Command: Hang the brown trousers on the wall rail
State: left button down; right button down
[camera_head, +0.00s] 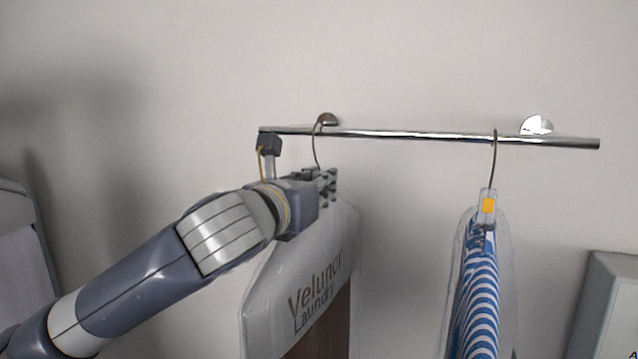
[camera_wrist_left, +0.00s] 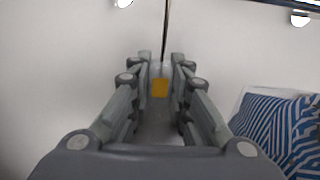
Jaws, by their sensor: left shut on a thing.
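The brown trousers (camera_head: 328,330) hang in a clear cover marked "Velunor Laundry", below my left gripper in the head view. Their wire hanger hook (camera_head: 316,150) rises from the gripper to the left part of the wall rail (camera_head: 420,134) and appears to be over it; exact contact is hard to tell. My left gripper (camera_head: 328,186) is shut on the hanger's neck, just under the rail. In the left wrist view, the fingers (camera_wrist_left: 161,80) close around the neck with its orange tag (camera_wrist_left: 160,88). My right gripper is not in view.
A blue and white striped garment (camera_head: 478,290) in a clear cover hangs from the right part of the rail; it also shows in the left wrist view (camera_wrist_left: 280,130). Bare rail lies between the two hangers. A grey box-like object (camera_head: 608,305) stands at the lower right.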

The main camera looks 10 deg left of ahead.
pick_arm(q)
jog(key=c, duration=1.4)
grip_release()
jog(key=shift+c, duration=0.2)
jog(key=shift+s, duration=0.1)
